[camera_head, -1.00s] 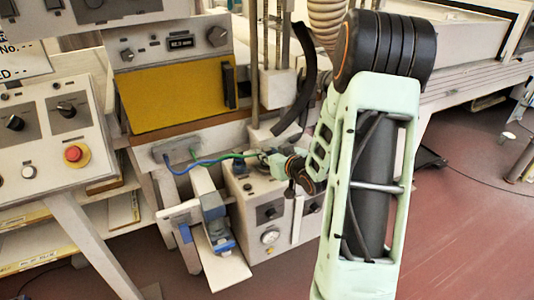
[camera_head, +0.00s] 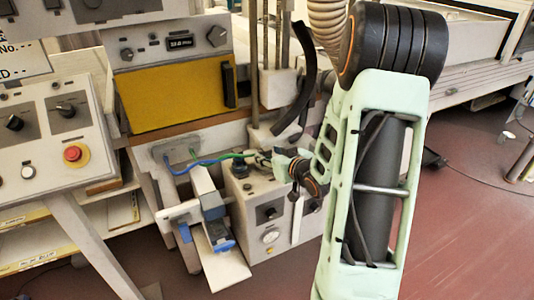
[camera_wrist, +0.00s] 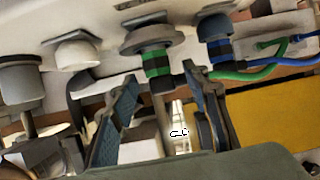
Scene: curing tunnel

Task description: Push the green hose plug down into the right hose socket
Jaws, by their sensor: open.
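The green hose plug (camera_wrist: 157,64), banded green and black, shows in the wrist view against a round grey collar (camera_wrist: 150,38). A green hose (camera_wrist: 250,76) runs from it to the right. How deep it sits cannot be told. My gripper (camera_wrist: 162,82) is open, with one finger on each side below the plug; contact is unclear. A blue-and-black banded plug (camera_wrist: 219,48) sits beside it on a blue-grey round fitting. In the head view my gripper (camera_head: 262,160) is small above the white box; the right socket cannot be identified there.
The white box (camera_head: 270,215) has a black knob (camera_head: 240,168) and a gauge. A blue hose (camera_head: 205,162) and the green hose run to a grey plate (camera_head: 177,152). A yellow panel (camera_head: 172,95) stands behind. A control desk with a red button (camera_head: 75,154) is at left.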

